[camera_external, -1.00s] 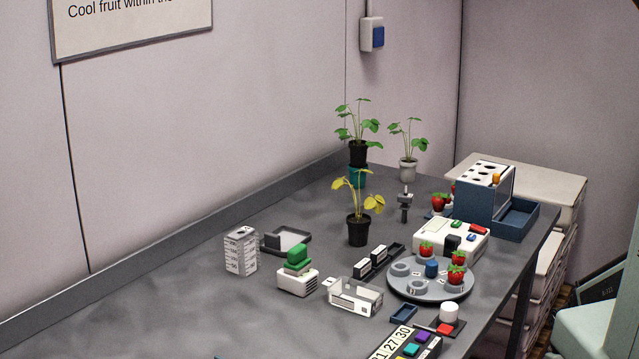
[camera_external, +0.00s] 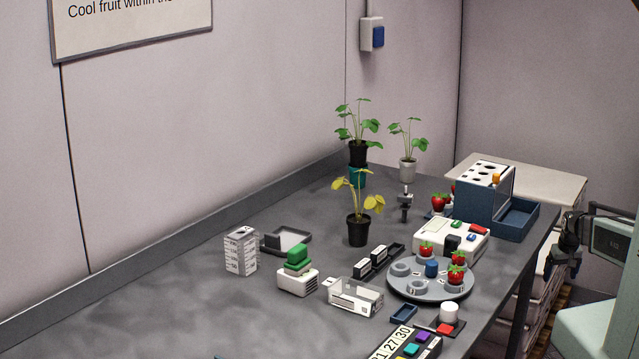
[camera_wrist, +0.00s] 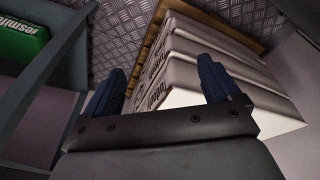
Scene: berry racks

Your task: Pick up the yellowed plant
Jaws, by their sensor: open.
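The yellowed plant (camera_external: 358,206) has yellow leaves on thin stems in a black pot (camera_external: 358,231). It stands upright on the grey bench, left of the turntable, in the external view. My gripper shows at the right edge of the external view (camera_external: 566,252), beyond the bench's right edge and well away from the plant. In the wrist view, my gripper (camera_wrist: 160,85) has its two blue fingers wide apart with nothing between them. The plant is not in the wrist view.
Two green plants (camera_external: 357,128) (camera_external: 408,143) on supports stand behind the yellowed plant. A round grey turntable (camera_external: 430,292) with strawberries, a white device (camera_external: 455,240) and a blue box (camera_external: 484,205) lie to its right. The bench's left part is clear.

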